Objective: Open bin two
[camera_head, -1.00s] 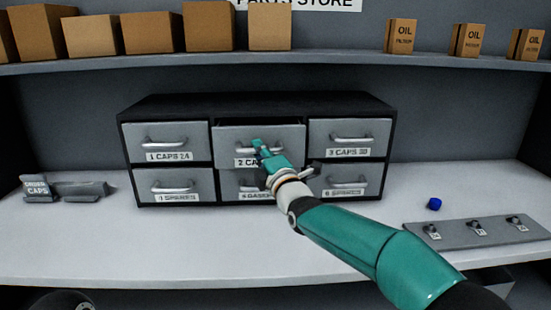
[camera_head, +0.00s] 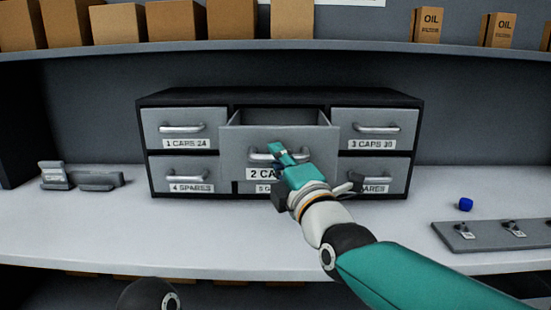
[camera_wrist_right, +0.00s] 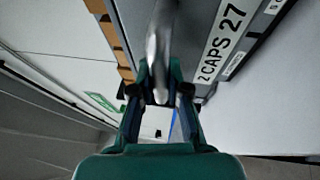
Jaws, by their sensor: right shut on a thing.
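Bin two (camera_head: 233,140) is the top middle drawer of the dark cabinet, labelled "2 CAPS 27" in the right wrist view. It is pulled partly out, and its open top shows a dark inside. My right gripper (camera_head: 276,152) is shut on the bin's metal handle (camera_wrist_right: 160,45), with the handle between the fingers in the right wrist view. The arm covers part of the bin's label and the bin below it in the head view. My left gripper is not in view.
The cabinet (camera_head: 290,97) stands on a white counter (camera_head: 100,222); its other bins look shut. A blue cap (camera_head: 466,205) and a grey plate with small fittings (camera_head: 490,237) lie at the right. A grey holder (camera_head: 85,178) stands at the left. Boxes line the shelf above.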

